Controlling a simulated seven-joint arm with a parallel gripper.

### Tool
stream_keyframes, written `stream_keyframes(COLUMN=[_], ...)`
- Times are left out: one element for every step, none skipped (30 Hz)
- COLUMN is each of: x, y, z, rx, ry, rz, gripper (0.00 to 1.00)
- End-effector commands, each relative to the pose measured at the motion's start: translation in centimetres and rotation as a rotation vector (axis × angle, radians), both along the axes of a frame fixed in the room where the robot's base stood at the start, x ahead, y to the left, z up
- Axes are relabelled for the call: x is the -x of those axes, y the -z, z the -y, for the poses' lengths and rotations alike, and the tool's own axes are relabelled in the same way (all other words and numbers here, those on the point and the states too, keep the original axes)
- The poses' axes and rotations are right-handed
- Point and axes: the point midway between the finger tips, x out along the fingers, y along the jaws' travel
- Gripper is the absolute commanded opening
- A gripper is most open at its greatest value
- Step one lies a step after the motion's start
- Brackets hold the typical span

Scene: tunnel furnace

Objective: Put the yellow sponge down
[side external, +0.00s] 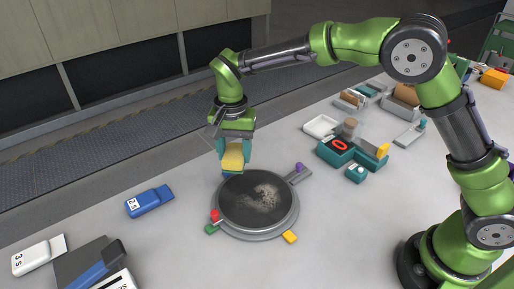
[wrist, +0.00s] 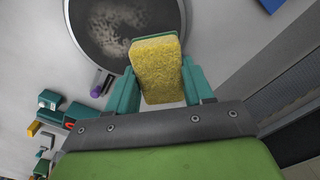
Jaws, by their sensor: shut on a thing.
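The yellow sponge (side external: 233,156) is held between the teal fingers of my gripper (side external: 236,153) in the side external view. It has a green layer along its lower edge. The sponge hangs at the back edge of the round dark pan (side external: 241,199), apparently above it. In the wrist view the sponge (wrist: 158,70) lies between the two teal fingers (wrist: 160,90) and overlaps the pan's rim. The pan (wrist: 105,30) has a pale, powdery patch on its dark surface.
A blue block (side external: 149,201) lies left of the pan. Red, green and yellow pieces (side external: 290,237) sit around its rim, with a purple knob (side external: 299,167) by its handle. Teal boxes and trays (side external: 346,150) stand to the right. Table space in front of the pan is clear.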

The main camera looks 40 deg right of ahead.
Motion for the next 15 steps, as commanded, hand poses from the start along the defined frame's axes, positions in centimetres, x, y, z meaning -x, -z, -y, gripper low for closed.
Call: stream_keyframes(x=[-0.5, -0.9, -1.5, -2.1, -2.7, -3.5, -4.1, -4.7, -5.4, -5.9, -6.3, -6.7, -7.0, -7.3, -7.6], y=[0.3, 0.4, 0.6, 0.7, 0.9, 1.0, 1.1, 1.1, 1.1, 1.2, 1.1, 1.2, 1.1, 1.1, 1.0], z=[1.1, 1.8, 3.0, 4.0, 5.1, 6.7, 8.0, 9.2, 10.8, 11.9, 12.9, 14.1, 14.9, 15.5, 16.3], rx=[0.004, 0.006, 0.008, 0.009, 0.011, 0.011, 0.012, 0.012, 0.012, 0.013, 0.012, 0.012, 0.012, 0.010, 0.009], ry=[0.023, 0.039, 0.065, 0.096, 0.128, 0.184, 0.230, 0.279, 0.344, 0.393, 0.438, 0.496, 0.536, 0.574, 0.623], rz=[-0.004, -0.003, -0.004, -0.004, -0.004, -0.002, -0.002, -0.001, -0.001, -0.001, 0.001, 0.000, 0.001, 0.002, 0.004], gripper=[0.13, 0.13, 0.13, 0.13, 0.13, 0.13, 0.13, 0.13, 0.13, 0.13, 0.13, 0.13, 0.13, 0.13, 0.13])
